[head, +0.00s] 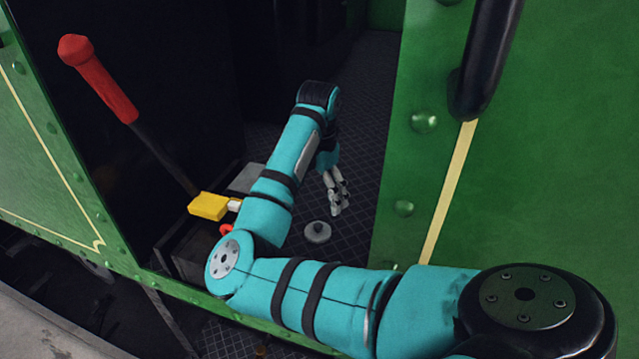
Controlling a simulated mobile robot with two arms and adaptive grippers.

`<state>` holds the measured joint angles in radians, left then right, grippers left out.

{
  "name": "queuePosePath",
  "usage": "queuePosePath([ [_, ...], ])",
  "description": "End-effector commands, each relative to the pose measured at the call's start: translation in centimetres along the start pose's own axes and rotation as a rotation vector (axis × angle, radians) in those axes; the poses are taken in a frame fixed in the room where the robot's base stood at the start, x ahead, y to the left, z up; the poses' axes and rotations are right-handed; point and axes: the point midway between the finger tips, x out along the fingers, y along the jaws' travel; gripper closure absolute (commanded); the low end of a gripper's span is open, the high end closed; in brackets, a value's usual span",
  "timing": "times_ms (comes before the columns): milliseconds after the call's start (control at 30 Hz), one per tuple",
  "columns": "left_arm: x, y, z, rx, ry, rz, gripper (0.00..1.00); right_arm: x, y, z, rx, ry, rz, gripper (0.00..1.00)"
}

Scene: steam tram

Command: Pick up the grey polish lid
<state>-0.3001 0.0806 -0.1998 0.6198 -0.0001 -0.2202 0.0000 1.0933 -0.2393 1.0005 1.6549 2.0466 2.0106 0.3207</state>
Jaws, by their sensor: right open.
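The grey polish lid (317,232) is a small round disc with a raised knob in its middle. It lies on the dark patterned floor inside the tram doorway. My right gripper (338,210) is open and empty, just above the lid and slightly to its right in the picture. The fingers point down and appear apart from the lid. My teal right arm reaches in from the lower right. My left gripper is not in view.
A red-handled lever (97,78) slants at the left. A yellow block (208,206) sits by a dark box (190,250) left of my arm. Green riveted panels (540,150) and a black handrail (490,60) bound the doorway. Bare floor (365,130) lies behind the lid.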

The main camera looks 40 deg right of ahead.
Motion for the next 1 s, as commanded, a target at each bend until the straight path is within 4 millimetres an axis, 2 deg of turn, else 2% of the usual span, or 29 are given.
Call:
queuePosePath([
  [67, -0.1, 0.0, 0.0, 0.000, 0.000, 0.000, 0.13, 1.9, -0.2, 0.1, 0.000, -0.002, -0.009, 0.06],
  [300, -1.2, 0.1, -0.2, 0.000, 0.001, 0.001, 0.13, 5.6, -0.1, 0.1, -0.001, -0.002, -0.004, 0.06],
  [533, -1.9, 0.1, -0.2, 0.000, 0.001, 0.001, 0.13, 7.1, 0.1, 0.1, -0.002, -0.002, -0.005, 0.06],
  [667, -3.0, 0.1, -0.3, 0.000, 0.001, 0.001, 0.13, 9.0, 0.5, 0.1, -0.002, -0.001, -0.008, 0.06],
  [800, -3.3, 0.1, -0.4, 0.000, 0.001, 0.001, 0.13, 10.9, 0.6, 0.1, -0.002, -0.003, -0.005, 0.06],
  [1000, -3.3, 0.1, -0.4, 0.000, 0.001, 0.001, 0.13, 11.6, 0.6, 0.1, 0.000, -0.003, -0.001, 0.06],
])
